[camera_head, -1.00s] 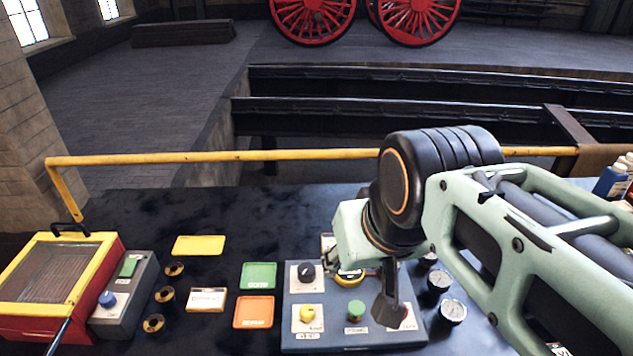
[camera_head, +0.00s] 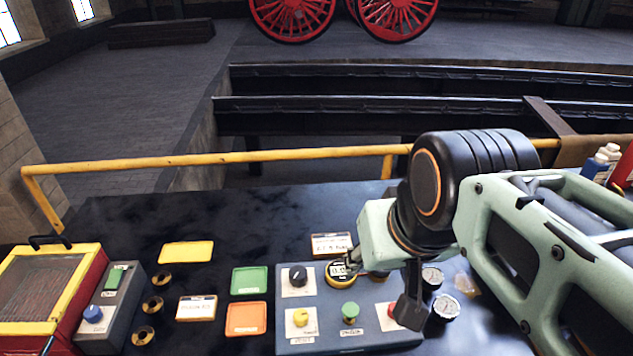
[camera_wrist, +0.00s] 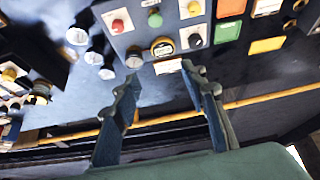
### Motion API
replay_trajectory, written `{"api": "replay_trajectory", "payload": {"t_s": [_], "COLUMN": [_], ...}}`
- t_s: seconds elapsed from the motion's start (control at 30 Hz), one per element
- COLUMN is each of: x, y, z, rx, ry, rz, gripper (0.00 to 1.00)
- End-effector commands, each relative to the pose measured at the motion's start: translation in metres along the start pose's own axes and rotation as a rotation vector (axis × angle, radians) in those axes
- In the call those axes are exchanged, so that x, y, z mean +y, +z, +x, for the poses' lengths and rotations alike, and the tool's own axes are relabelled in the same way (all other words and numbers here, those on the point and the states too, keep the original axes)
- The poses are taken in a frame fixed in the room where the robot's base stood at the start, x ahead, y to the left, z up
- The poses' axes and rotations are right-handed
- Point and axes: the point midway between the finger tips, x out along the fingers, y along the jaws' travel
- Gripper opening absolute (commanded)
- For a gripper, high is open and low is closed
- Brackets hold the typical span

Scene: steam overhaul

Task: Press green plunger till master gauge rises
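The green plunger (camera_head: 350,311) stands on the front row of the blue-grey control box (camera_head: 322,337). It sits between a yellow knob (camera_head: 301,317) and a red button (camera_head: 392,310). In the wrist view the green plunger (camera_wrist: 155,18) is near the top, beyond my fingertips. A round yellow-rimmed gauge (camera_head: 340,271) is behind it on the box; it also shows in the wrist view (camera_wrist: 161,46). I cannot read it or tell whether it is the master gauge. My gripper (camera_wrist: 162,80) is open and empty, its fingers apart, above the box's rear side and not touching the plunger.
A black knob (camera_head: 298,275) is on the box's rear left. Small white-faced gauges (camera_head: 445,307) stand to its right. Green (camera_head: 250,280) and orange (camera_head: 246,318) trays lie to its left. A yellow rail (camera_head: 215,159) runs behind the bench.

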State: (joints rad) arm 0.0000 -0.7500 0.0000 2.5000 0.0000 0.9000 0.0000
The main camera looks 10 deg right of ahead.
Motion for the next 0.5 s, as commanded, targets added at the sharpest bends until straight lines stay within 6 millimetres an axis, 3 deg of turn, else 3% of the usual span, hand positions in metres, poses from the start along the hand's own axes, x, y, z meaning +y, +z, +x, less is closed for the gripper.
{"api": "replay_trajectory", "payload": {"t_s": [0.03,0.3,0.5], "x": [0.0,0.0,0.0], "y": [0.0,0.0,0.0], "z": [0.0,0.0,0.0], "rx": [0.0,0.0,0.0], "ry": [0.0,0.0,0.0], "rz": [0.0,0.0,0.0], "gripper": [0.32,0.02,0.0]}}
